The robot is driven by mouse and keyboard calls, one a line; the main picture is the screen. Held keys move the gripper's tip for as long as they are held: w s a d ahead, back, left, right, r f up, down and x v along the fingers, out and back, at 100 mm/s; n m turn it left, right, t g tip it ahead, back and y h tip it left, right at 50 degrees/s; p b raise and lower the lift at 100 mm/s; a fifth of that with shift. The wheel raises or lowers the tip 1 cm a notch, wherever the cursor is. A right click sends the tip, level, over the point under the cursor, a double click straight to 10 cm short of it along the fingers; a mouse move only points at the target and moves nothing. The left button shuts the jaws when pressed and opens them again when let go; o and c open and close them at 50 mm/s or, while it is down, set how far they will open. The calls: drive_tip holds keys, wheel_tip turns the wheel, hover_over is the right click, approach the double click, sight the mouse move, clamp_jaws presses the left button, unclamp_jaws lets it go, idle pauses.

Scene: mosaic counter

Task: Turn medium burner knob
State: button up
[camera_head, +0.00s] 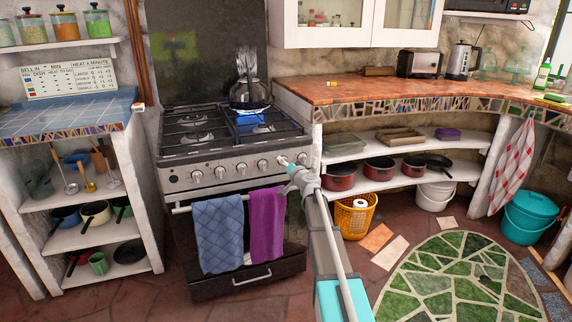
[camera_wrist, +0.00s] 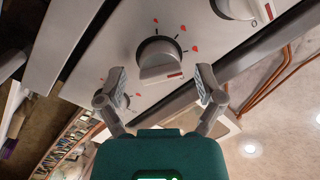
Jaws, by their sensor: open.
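The stove (camera_head: 210,155) has a row of silver-grey knobs along its front panel. My gripper (camera_head: 291,164) is at the right end of that row in the head view and hides part of it. In the wrist view, a round grey knob (camera_wrist: 160,60) with a raised grip bar and red marks around it lies between the fingertips of my open gripper (camera_wrist: 161,76). The fingers stand on either side of the knob with gaps visible. Which burner this knob serves cannot be read. A blue flame (camera_head: 252,109) shows under the kettle (camera_head: 248,93) at the back right burner.
Another knob (camera_wrist: 236,8) is at the top right of the wrist view; one more is partly behind the left finger. A blue towel (camera_head: 217,234) and a purple towel (camera_head: 267,226) hang below the panel. A sign (camera_head: 68,81) stands on the blue-tiled counter (camera_head: 60,118) at left.

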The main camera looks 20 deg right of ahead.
drive_tip(key=shift+w, duration=0.1)
drive_tip(key=c, duration=1.1)
drive_tip(key=shift+m, duration=0.5)
drive_tip(key=m+b, duration=0.1)
drive_tip(key=m, duration=0.4)
drive_tip(key=shift+d+f+t, duration=0.1)
drive_tip(key=shift+f+t, duration=0.05)
drive_tip(key=shift+t, duration=0.15)
drive_tip(key=m+h+b, duration=0.1)
drive_tip(key=m, duration=0.5)
drive_tip(key=shift+m, duration=0.3)
